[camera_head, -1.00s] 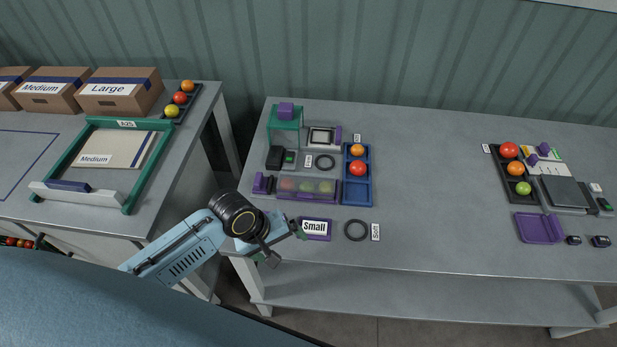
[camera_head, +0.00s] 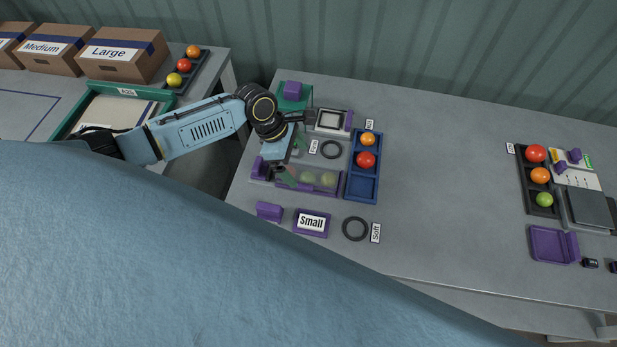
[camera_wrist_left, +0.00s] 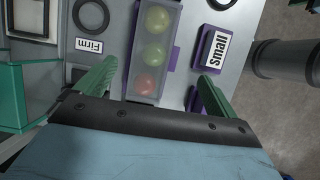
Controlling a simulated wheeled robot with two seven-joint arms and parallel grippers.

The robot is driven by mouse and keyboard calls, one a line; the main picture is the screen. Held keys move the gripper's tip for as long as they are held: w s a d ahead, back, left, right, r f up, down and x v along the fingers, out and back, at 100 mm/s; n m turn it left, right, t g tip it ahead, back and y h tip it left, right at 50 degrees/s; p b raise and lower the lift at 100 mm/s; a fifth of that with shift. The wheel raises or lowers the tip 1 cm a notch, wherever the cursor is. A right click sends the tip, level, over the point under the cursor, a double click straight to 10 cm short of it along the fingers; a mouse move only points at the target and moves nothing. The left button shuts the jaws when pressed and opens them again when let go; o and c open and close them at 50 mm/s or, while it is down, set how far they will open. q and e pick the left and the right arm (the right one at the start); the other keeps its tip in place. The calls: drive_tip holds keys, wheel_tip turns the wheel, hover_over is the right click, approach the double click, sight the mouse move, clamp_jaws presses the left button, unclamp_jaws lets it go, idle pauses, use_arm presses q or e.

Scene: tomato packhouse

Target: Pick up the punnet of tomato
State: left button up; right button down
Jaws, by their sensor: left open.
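The punnet of tomatoes (camera_head: 317,183) is a clear box on a purple base on the table. In the head view two green tomatoes show, and its left end is hidden by my gripper. In the left wrist view the punnet (camera_wrist_left: 166,52) holds one red and two green tomatoes in a row. My left gripper (camera_head: 293,161) is over the left end of the punnet, open. In the left wrist view its green fingers (camera_wrist_left: 154,80) stand on either side of the punnet, apart from it. My right gripper is not in view.
A blue tray (camera_head: 362,188) with two tomatoes stands right of the punnet. A purple "Small" holder (camera_head: 299,230), a purple block (camera_head: 268,211) and a black ring (camera_head: 356,229) lie in front. A green bin (camera_head: 287,104) is behind. The table's middle is clear.

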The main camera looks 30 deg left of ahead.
sight(305, 173)
use_arm(q)
drive_tip(key=shift+d+f, duration=0.2)
drive_tip(key=shift+f, duration=0.4)
drive_tip(key=shift+w+d+f, duration=0.1)
drive_tip(key=shift+w+f, duration=0.05)
drive_tip(key=shift+f, duration=0.05)
drive_tip(key=x, duration=0.2)
drive_tip(key=b+x, duration=0.1)
drive_tip(key=x, duration=0.2)
drive_tip(key=shift+w+a, duration=0.15)
drive_tip(key=shift+a, duration=0.1)
drive_tip(key=shift+f, duration=0.25)
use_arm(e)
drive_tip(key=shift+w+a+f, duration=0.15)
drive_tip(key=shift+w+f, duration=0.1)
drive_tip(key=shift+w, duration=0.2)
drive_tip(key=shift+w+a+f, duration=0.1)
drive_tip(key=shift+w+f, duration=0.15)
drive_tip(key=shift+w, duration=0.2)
use_arm(q)
drive_tip(key=shift+c, duration=0.3)
drive_tip(key=c, duration=1)
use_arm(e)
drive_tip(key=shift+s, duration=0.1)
